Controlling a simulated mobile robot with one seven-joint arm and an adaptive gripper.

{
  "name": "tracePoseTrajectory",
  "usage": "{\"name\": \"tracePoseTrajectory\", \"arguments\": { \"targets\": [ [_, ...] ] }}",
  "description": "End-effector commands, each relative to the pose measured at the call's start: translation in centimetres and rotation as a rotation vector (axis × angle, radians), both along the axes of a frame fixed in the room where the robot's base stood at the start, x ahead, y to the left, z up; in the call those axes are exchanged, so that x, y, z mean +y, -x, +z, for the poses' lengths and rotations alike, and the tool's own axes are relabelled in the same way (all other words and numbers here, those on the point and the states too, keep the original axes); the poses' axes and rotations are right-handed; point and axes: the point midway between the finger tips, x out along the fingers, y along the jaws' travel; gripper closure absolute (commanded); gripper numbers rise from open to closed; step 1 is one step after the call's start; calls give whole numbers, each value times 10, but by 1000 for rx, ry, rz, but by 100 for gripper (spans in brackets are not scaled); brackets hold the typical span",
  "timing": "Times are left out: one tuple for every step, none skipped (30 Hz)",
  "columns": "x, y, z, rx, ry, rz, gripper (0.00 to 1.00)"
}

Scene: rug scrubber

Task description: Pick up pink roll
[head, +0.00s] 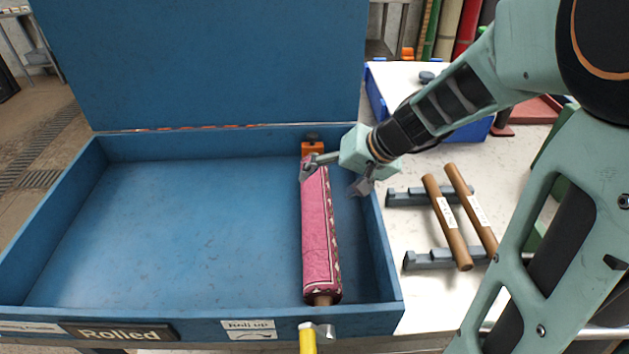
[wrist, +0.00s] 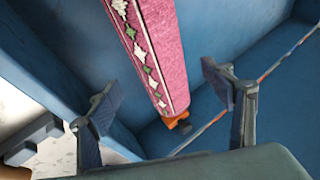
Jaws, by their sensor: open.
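The pink roll (head: 317,235) is a rolled rug with a patterned border, lying lengthwise near the right wall inside the blue tray (head: 150,230). A brown core end shows at its near end. My gripper (head: 335,180) is over the far part of the roll, with its fingers spread to either side in the head view. In the wrist view my gripper (wrist: 168,105) is open and empty, and the pink roll (wrist: 155,45) runs between the line of its two fingers. I cannot tell whether either finger touches the roll.
An orange block (head: 313,148) sits at the roll's far end. The tray's blue lid (head: 200,60) stands open behind. Brown rods (head: 447,222) rest on grey holders to the right. A yellow handle (head: 307,339) is at the front. The tray's left side is clear.

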Motion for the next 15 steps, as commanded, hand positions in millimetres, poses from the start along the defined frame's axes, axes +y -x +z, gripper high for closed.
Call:
{"name": "tracePoseTrajectory", "arguments": {
  "targets": [
    [2,-1,-2,2,-1,1,26],
    [2,-3,-4,2,-1,1,26],
    [4,-5,-7,2,-1,1,26],
    [6,-7,-9,2,-2,2,26],
    [7,-9,-12,3,-2,3,26],
    [9,-12,-16,2,-2,2,26],
    [11,-14,-18,3,-2,3,26],
    [12,-17,-21,2,-1,2,26],
    [14,-19,-25,3,-2,3,26],
    [16,-20,-29,3,-1,3,26],
    [17,-21,-31,2,0,3,26],
    [19,-23,-34,1,-1,4,26],
    [20,-24,-36,2,-1,3,26],
    [21,-25,-38,1,-1,2,26],
    [21,-26,-39,0,0,1,26]
  ]
}}
